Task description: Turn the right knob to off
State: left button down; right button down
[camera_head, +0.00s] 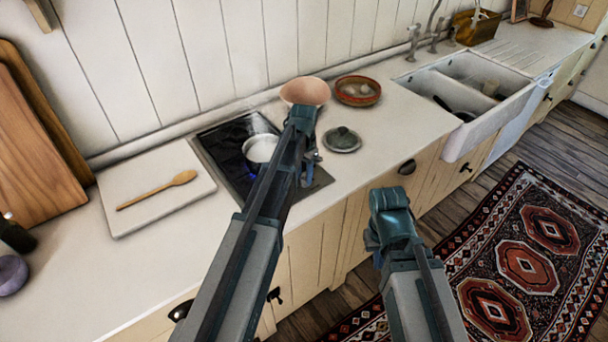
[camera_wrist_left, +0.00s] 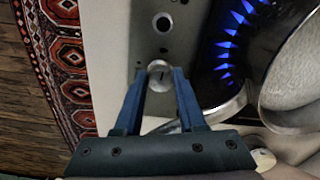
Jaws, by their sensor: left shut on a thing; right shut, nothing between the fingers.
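In the left wrist view the fingers of my left gripper (camera_wrist_left: 163,76) are shut on the right knob (camera_wrist_left: 159,79), a round silver knob on the hob's front strip. Its dark mark shows between the fingertips. The other knob (camera_wrist_left: 163,22) is further along the strip and untouched. Blue flames (camera_wrist_left: 228,44) burn next to the pot (camera_wrist_left: 295,75). In the head view my left gripper (camera_head: 312,162) is at the hob's right front, and my arm hides the knobs. My right gripper (camera_head: 374,242) is shut and empty in front of the counter, mostly hidden by its own wrist.
The pot (camera_head: 262,149) stands on the dark hob (camera_head: 225,140). A white board (camera_head: 130,190) with a wooden spoon (camera_head: 158,190) lies left. The sink (camera_head: 482,130) is right.

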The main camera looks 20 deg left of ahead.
aim_at(304, 178)
pick_arm(q)
jog(key=c, duration=0.5)
grip_release()
jog(key=shift+r, duration=0.15)
notch_tip(304, 178, up, 14)
jog(key=p, duration=1.4)
jog(key=shift+f, duration=0.2)
jog(key=shift+f, duration=0.1)
